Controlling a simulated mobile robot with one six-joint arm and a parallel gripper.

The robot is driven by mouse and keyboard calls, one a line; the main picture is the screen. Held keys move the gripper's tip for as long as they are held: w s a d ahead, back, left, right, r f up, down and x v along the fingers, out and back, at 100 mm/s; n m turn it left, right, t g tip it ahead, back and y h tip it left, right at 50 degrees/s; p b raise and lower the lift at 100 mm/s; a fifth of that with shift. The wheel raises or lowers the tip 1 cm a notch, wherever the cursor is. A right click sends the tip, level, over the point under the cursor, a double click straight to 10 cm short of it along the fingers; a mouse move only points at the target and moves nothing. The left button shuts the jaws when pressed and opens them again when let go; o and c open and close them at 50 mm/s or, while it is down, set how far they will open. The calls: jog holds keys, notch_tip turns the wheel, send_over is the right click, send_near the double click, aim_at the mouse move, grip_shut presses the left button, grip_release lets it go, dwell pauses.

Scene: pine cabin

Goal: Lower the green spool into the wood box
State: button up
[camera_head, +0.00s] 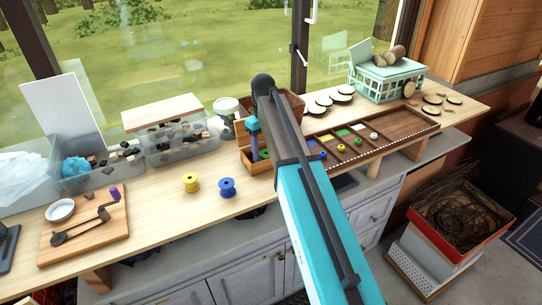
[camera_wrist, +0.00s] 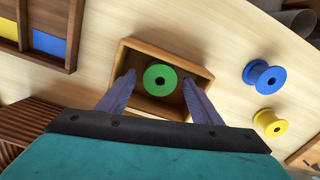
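The wood box (camera_head: 257,170) stands on the counter near the middle; its rim also shows in the wrist view (camera_wrist: 166,46). The green spool (camera_wrist: 160,80) is upright inside the box outline, seen from above, and appears to be at or near its floor. In the head view a little of the spool (camera_head: 264,154) shows beside my arm. My gripper (camera_wrist: 159,76) points down into the box with one finger on each side of the spool. Gaps show between both fingers and the spool, so it looks open. My arm hides part of the box in the head view.
A yellow spool (camera_head: 190,182) and a blue spool (camera_head: 228,187) stand on the counter left of the box. A compartment tray (camera_head: 400,126) with small spools lies to the right. A cutting board (camera_head: 85,235) and clear bins (camera_head: 180,148) are at left.

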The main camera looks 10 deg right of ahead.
jog(key=shift+r, duration=0.1)
dwell(0.3)
notch_tip(320, 180, up, 14)
jog(key=b, duration=0.4)
dwell(0.6)
dwell(0.4)
